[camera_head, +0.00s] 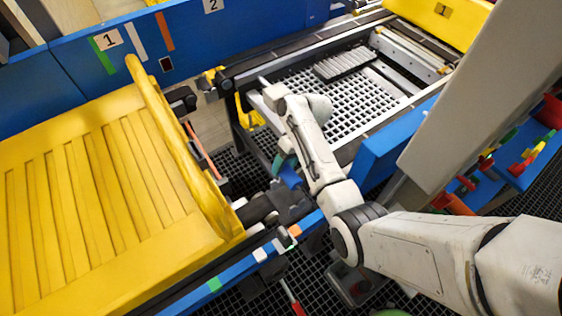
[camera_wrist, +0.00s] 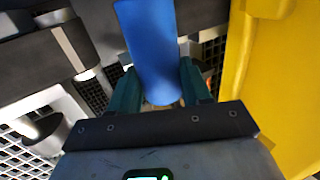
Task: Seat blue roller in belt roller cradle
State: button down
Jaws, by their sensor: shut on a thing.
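The blue roller (camera_wrist: 150,45) is between the teal fingers of my gripper (camera_wrist: 158,88) in the wrist view, and the gripper is shut on it. The roller's far end runs out of the top of the picture. In the head view my gripper (camera_head: 284,166) hangs in the gap between the yellow tray and the grid-floored conveyor frame, and a small part of the roller (camera_head: 291,179) shows below it. I cannot make out the roller cradle for certain. Dark blocks (camera_head: 275,205) lie just below the gripper in the head view; their shape is unclear.
A large yellow slatted tray (camera_head: 95,190) fills the left; its wall (camera_wrist: 238,60) is close on the right in the wrist view. The conveyor frame (camera_head: 345,85) stands beyond the arm. A blue rail (camera_head: 240,277) runs along the front. Dark grating lies below.

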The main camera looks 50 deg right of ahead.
jog(key=shift+s+a+f, duration=0.2)
jog(key=shift+s+f, duration=0.05)
jog(key=shift+s, duration=0.05)
jog(key=shift+r+p, duration=0.1)
jog(key=shift+p, duration=0.2)
notch_tip(320, 180, down, 6)
jog(key=b, duration=0.4)
jog(key=shift+f+b, duration=1.85)
jog(key=shift+f, duration=0.75)
dwell(2.4)
jog(key=shift+c, duration=2.1)
grip_release()
jog(key=shift+r, duration=0.1)
jog(key=v, duration=1)
jog(key=shift+d+r, duration=0.25)
jog(key=shift+s, duration=0.1)
